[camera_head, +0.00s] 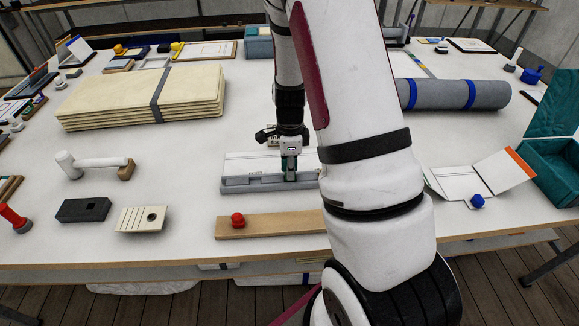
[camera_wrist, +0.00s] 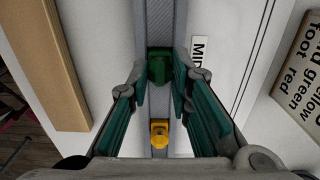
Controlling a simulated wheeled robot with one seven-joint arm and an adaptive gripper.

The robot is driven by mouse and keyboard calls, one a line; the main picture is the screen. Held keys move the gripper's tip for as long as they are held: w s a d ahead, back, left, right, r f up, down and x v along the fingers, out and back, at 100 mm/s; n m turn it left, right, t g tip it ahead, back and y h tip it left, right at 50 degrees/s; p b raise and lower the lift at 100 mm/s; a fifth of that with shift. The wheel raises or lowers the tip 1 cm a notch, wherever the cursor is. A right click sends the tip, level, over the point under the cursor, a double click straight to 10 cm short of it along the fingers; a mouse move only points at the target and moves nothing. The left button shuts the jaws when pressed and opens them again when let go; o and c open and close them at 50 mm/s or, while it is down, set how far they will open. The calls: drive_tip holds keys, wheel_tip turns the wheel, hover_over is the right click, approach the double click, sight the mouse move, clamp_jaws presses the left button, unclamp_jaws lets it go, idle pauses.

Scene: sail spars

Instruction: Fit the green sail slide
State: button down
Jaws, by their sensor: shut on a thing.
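The green sail slide (camera_wrist: 159,66) is between the two teal fingertips of my gripper (camera_wrist: 161,82) in the wrist view, and they are shut on it. It is over a long grey spar (camera_wrist: 158,25), lined up with the spar's channel. I cannot tell whether it is seated in the channel or just above it. A yellow slide (camera_wrist: 159,136) is on the spar, between the fingers and nearer the palm. In the head view my gripper (camera_head: 290,172) points straight down at the grey spar (camera_head: 240,185), and hides the green slide.
A wooden batten (camera_head: 275,224) with a red knob (camera_head: 238,219) lies in front of the spar. A grey roll (camera_head: 440,94) lies back right. My arm covers the middle right.

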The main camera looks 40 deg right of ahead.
drive_tip(key=c, duration=1.4)
unclamp_jaws()
drive_tip(key=shift+o, duration=0.2)
drive_tip(key=shift+r+p, duration=1.6)
drive_tip(key=shift+r, duration=1.85)
drive_tip(key=shift+r, duration=0.1)
